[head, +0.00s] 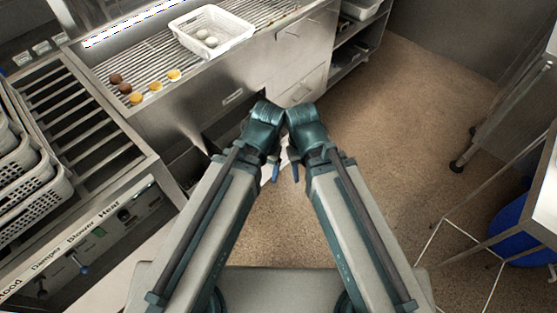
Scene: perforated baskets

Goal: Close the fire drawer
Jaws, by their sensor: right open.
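A metal counter front (185,110) with a small recessed handle (232,97) stands ahead of me at left of centre. Below it is a dark opening, partly hidden by my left arm; I cannot tell for certain which part is the fire drawer or how far out it is. My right gripper (294,172) points down at the centre, open, and small in the view. My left gripper (272,172) hangs close beside it, mostly hidden by the arm; its jaw state is unclear. Both grippers appear apart from the counter front.
A white perforated basket (213,33) with pale round items sits on the grill, near brown and yellow pieces (136,98). Stacked baskets (30,175) and a labelled control panel (95,235) are at left. Brown floor (400,130) is open at right; a blue bin (510,230) stands beyond.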

